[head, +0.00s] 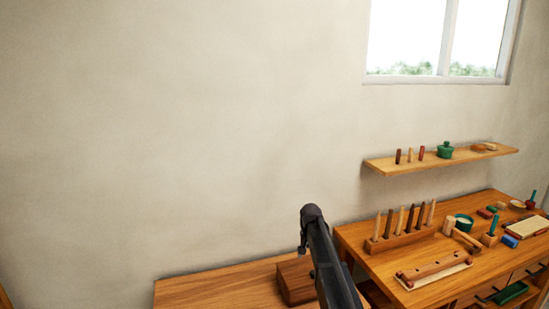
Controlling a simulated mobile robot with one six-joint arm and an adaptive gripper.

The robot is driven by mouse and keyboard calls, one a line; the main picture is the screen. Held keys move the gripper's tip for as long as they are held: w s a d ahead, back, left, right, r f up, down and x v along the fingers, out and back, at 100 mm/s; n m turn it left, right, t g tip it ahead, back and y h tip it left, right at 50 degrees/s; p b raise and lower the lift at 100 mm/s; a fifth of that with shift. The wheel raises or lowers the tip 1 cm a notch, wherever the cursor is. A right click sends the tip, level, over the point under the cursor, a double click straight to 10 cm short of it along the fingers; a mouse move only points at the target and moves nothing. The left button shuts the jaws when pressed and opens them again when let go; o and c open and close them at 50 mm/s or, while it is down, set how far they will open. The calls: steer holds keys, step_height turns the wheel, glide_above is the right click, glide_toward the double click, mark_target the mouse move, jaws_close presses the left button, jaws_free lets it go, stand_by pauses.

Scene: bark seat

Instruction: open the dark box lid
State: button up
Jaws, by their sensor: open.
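A dark brown wooden box (296,281) sits on the lower wooden bench at the bottom middle of the head view. Its top looks flat and shut, but my dark arm crosses in front of its right side, so that part is hidden. Only a link and a joint of my arm show, rising from the bottom edge to the right of the box. My gripper is not seen in this view.
The lower bench (205,291) is bare left of the box. A higher workbench (375,270) at right holds a peg rack (402,237), a holed wooden block (434,268), a mallet and small parts. A wall shelf (440,162) hangs above.

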steer(key=s+d+n, duration=0.2)
steer(key=s, duration=1.4)
steer(key=s+d+n, duration=0.1)
steer(key=s+d, duration=0.1)
steer(key=s, duration=1.5)
steer(key=shift+d+f+n, duration=0.15)
steer(key=shift+f+n, duration=0.15)
steer(key=shift+n, duration=0.1)
steer(key=shift+w, duration=0.1)
